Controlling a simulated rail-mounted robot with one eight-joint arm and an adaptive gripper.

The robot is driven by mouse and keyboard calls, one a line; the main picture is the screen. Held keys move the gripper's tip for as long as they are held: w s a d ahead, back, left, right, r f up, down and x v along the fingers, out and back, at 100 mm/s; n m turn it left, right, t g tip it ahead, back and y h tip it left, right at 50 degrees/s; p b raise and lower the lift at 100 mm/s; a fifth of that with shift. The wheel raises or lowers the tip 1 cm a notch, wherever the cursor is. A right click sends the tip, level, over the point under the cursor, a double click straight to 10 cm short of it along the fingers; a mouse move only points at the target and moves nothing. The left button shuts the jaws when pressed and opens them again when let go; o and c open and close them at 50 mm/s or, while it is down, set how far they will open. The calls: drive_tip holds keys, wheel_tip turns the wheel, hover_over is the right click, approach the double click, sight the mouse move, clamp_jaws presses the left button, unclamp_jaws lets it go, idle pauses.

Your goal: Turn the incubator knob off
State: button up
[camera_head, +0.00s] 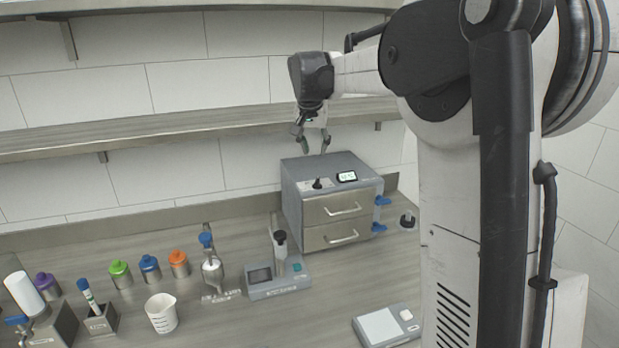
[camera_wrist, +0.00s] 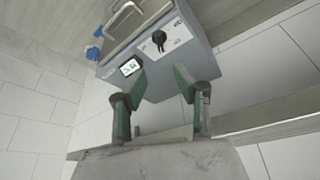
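The incubator (camera_head: 315,215) is a grey box with two drawers, standing on the bench against the wall. Its black knob (camera_head: 317,184) sits on the sloped top panel, left of a small lit display (camera_head: 347,176). In the wrist view the knob (camera_wrist: 159,38) shows at the upper middle, with the display (camera_wrist: 131,67) below and left of it. My gripper (camera_head: 313,151) hangs above the back of the incubator, fingers pointing down.
A shelf (camera_head: 180,130) runs along the wall behind my gripper. Blue valves (camera_head: 380,214) stick out from the incubator's right side. Left on the bench stand a stirrer-like device (camera_head: 278,275), colored-lid jars (camera_head: 150,268) and a white beaker (camera_head: 161,313). A scale (camera_head: 386,325) lies at the front right.

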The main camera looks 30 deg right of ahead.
sight(317, 179)
drive_tip(key=p+x, duration=0.1)
drive_tip(key=x, duration=1.2)
drive_tip(key=shift+w+f, duration=0.1)
drive_tip(key=shift+f, duration=0.2)
clamp_jaws()
